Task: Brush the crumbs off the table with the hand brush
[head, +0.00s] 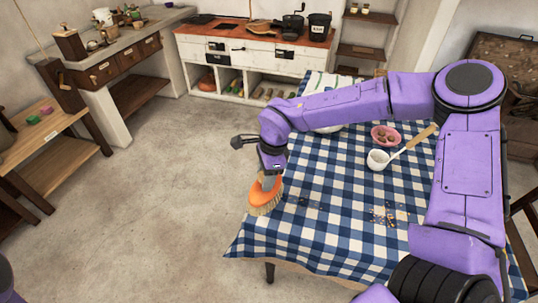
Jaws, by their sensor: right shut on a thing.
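The hand brush (265,194) has an orange back and pale bristles. My right gripper (269,180) is shut on it and holds it at the left edge of the table. Whether the bristles touch the cloth I cannot tell. The table (330,238) wears a blue and white checked cloth. A cluster of crumbs (390,213) lies near the front right of the cloth. A few darker crumbs (310,203) lie just right of the brush. My right arm crosses over the table and hides part of it. My left gripper is out of view.
A white cup (378,159), a long wooden-handled utensil (415,140) and a pink bowl (385,135) with brown pieces stand toward the back right of the table. The floor (170,190) left of the table is clear. Counters (255,50) line the back.

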